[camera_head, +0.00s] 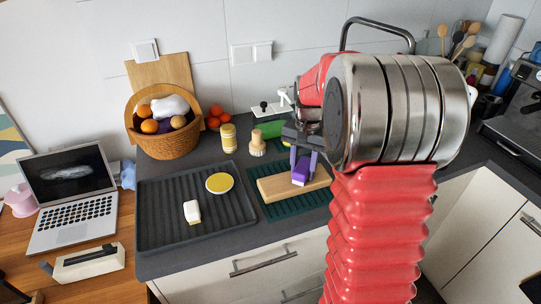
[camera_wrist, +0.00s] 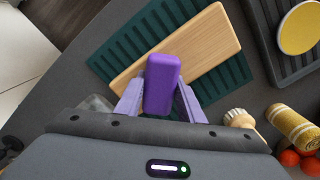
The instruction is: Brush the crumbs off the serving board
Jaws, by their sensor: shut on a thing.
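The serving board (camera_head: 272,191) is a pale wooden rectangle on a dark green ribbed mat (camera_head: 284,208); the board also shows in the wrist view (camera_wrist: 212,42). My gripper (camera_head: 304,164), with purple fingers, is shut on a purple block-shaped thing (camera_head: 300,176), which shows between the fingertips in the wrist view (camera_wrist: 162,82). No crumbs can be made out on the visible part of the board.
A dark ribbed tray (camera_head: 160,227) to the left holds a yellow disc (camera_head: 220,183) and a white item (camera_head: 192,211). A laptop (camera_head: 68,180) is far left.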

